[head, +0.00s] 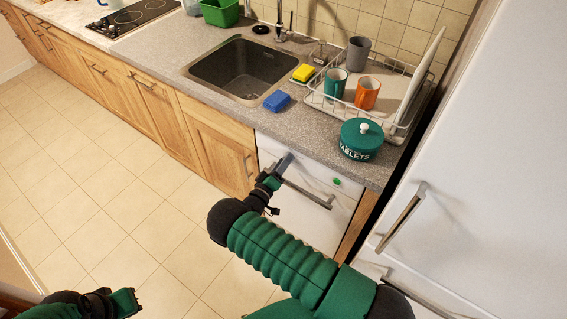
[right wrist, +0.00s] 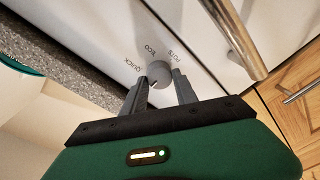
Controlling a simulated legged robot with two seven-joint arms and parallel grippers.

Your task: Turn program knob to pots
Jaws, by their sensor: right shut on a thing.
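The grey round program knob (right wrist: 158,72) sits on the white dishwasher panel (right wrist: 120,40), with the words QUICK, ECO and POTS printed around it. My right gripper (right wrist: 160,80) is shut on the knob, one finger on each side. I cannot make out for sure which word the knob's pointer faces. In the head view my right gripper (head: 279,167) reaches the upper left of the dishwasher front (head: 318,215) and hides the knob. My left gripper (head: 128,302) is at the bottom left above the floor, away from everything; its jaw opening is unclear.
The dishwasher's bar handle (head: 308,194) runs just below the knob, and a green button (head: 337,181) is to the right. A green tablets tin (head: 361,148) stands on the counter above. The fridge (head: 480,150) is on the right. The floor at left is clear.

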